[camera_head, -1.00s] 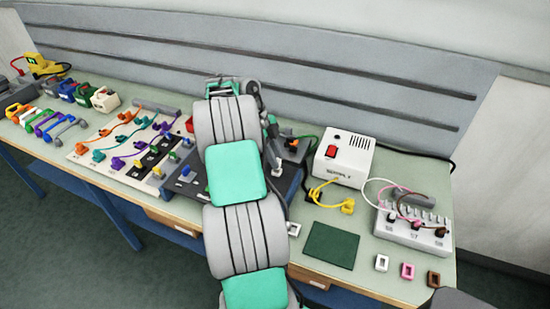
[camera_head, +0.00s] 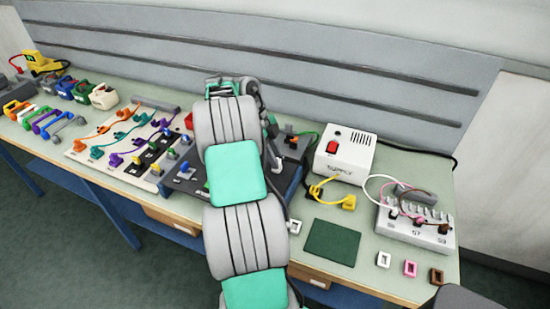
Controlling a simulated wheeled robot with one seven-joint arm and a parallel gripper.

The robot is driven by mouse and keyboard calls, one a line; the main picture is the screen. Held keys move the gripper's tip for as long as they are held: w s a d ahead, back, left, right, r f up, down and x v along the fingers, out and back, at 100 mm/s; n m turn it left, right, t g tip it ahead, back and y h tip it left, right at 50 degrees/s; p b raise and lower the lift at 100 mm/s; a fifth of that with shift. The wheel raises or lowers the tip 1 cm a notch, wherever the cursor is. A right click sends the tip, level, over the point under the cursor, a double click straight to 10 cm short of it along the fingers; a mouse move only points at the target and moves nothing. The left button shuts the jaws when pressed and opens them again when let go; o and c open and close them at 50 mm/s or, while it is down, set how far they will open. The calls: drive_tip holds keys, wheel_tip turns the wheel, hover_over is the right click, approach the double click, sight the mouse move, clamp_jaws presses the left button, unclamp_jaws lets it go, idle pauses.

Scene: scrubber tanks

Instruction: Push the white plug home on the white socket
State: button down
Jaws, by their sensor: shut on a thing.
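My arm reaches up the middle of the head view and hides much of the bench behind it. My wrist shows at the arm's far end, but my gripper's fingers are hidden behind the arm, with whatever is between them.
A white box with a red switch (camera_head: 345,155) stands right of my arm. A grey terminal block (camera_head: 414,235) with wires sits further right. A dark green mat (camera_head: 332,243) lies in front. Small white (camera_head: 384,260), pink (camera_head: 410,269) and brown (camera_head: 436,276) rings lie near the front edge.

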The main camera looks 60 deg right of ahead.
drive_tip(key=c, duration=1.2)
unclamp_jaws()
drive_tip(key=shift+f, duration=0.1)
drive_tip(key=shift+o, duration=0.6)
drive_tip(key=o, duration=0.4)
wheel_tip(320, 180, up, 8)
drive_tip(key=p, duration=0.7)
drive_tip(key=shift+r, duration=0.25)
